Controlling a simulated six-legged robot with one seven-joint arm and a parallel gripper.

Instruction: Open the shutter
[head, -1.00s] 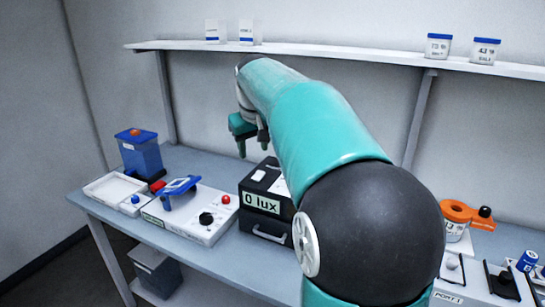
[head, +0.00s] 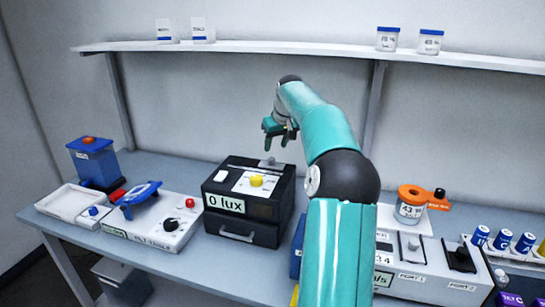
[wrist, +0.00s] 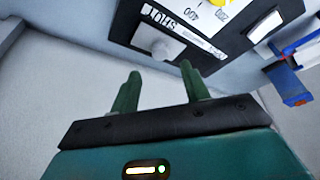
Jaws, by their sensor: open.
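A black box (head: 248,205) with a "0 lux" display stands on the bench. On its top are a yellow knob (head: 256,181) on a white dial plate, a white block (head: 220,176) and a small grey knob (head: 268,162) at the back edge. In the wrist view the grey knob (wrist: 152,42) sits beside a label, inverted and only partly legible, that seems to start "SHUT". My gripper (head: 280,132) is open and empty, above and behind the box's back edge. Its fingers (wrist: 158,76) point toward the grey knob, apart from it.
A shelf (head: 300,50) runs above.

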